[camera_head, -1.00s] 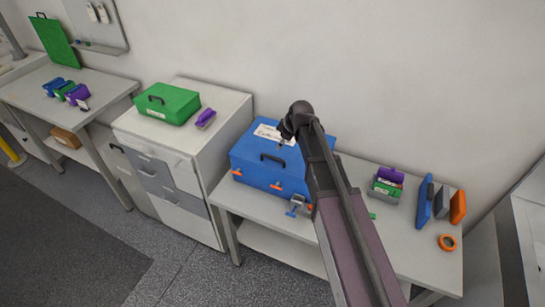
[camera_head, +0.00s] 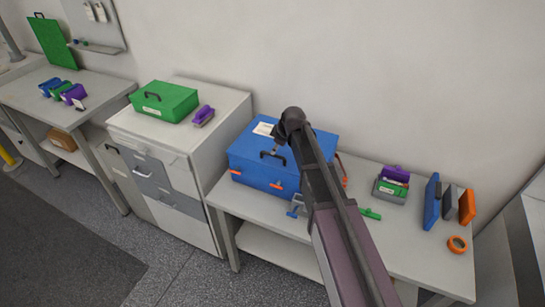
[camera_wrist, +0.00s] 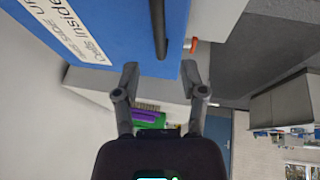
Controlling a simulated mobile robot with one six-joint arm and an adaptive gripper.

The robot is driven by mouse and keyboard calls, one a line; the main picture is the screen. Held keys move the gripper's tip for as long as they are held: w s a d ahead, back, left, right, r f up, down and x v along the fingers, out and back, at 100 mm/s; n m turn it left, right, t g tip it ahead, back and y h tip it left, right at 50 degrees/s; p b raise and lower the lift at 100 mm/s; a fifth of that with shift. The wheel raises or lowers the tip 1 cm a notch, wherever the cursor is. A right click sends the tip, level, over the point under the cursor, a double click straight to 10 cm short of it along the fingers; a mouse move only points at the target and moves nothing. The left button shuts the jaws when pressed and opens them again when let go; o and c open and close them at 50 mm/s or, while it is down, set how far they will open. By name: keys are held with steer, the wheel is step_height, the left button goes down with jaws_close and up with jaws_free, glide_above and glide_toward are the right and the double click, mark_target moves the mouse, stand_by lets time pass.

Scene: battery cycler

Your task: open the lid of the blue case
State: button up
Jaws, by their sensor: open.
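The blue case (camera_head: 262,170) stands shut on the grey bench, with a white label on its lid. Its dark handle (camera_head: 272,156) is on the front, with orange latches (camera_head: 277,187) below. In the wrist view the blue case (camera_wrist: 105,30) fills the top, with the handle (camera_wrist: 158,28) and one orange latch (camera_wrist: 194,45). My gripper (camera_wrist: 160,74) is open and empty, its two fingers apart with the handle's line running toward the gap; I see no clear contact. In the head view my arm hides part of the lid and most of the gripper.
A blue clamp (camera_head: 297,206) stands by the case's front. To the right are a grey and purple stack (camera_head: 391,186), upright panels (camera_head: 432,200) and an orange ring (camera_head: 457,244). A green case (camera_head: 165,102) and purple item (camera_head: 203,116) sit on the left cabinet.

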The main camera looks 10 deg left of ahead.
steer(key=shift+b+x, duration=1.95)
steer(key=shift+x, duration=0.5)
jaws_close()
